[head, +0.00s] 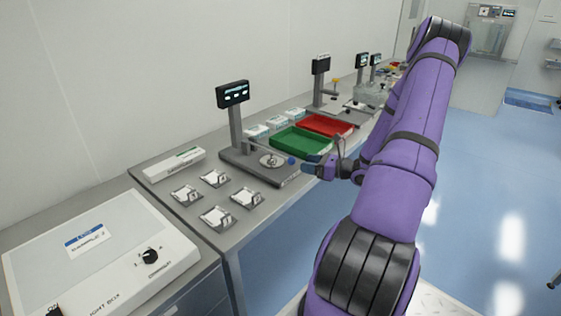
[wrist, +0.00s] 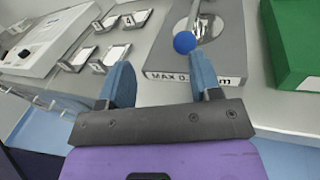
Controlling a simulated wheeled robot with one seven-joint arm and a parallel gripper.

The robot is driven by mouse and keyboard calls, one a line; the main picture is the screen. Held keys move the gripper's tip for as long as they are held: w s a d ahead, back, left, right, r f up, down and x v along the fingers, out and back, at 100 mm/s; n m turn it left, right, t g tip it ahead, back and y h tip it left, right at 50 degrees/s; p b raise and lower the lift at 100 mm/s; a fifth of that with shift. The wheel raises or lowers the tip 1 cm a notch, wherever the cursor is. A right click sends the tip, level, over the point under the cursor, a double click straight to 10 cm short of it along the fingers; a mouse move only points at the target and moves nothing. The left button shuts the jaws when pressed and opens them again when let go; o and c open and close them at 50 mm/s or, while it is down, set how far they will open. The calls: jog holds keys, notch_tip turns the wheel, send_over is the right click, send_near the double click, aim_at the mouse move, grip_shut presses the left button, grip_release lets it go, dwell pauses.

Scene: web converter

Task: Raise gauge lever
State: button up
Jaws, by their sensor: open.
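The gauge (head: 240,150) stands on the bench, with a dark base, an upright post and a small black display on top. Its lever ends in a blue ball knob (head: 291,160) at the front of the base. In the wrist view the blue knob (wrist: 184,42) shows over the base, beyond the fingertips and between them, nearer the right finger. My gripper (head: 325,169) is open beside the front right of the gauge base. In the wrist view its two blue-grey fingers (wrist: 160,78) are apart with nothing between them. The knob appears clear of both fingers.
A green tray (head: 300,141) and a red tray (head: 325,125) lie behind the gauge. Several small metal holders (head: 216,216) with white cards sit left of it. A light box (head: 100,255) is at the near left. The blue floor right of the bench is clear.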

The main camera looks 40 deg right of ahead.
aim_at(287, 158)
jog(key=w+f+m, duration=0.1)
jog(key=w, duration=0.2)
jog(key=w+t+h, duration=0.1)
jog(key=w, duration=0.2)
jog(key=w+a+f+m, duration=0.1)
jog(key=w, duration=0.2)
jog(key=shift+w+f+m+h, duration=0.25)
jog(key=shift+f+m+h, duration=0.05)
jog(key=shift+h, duration=0.1)
grip_shut()
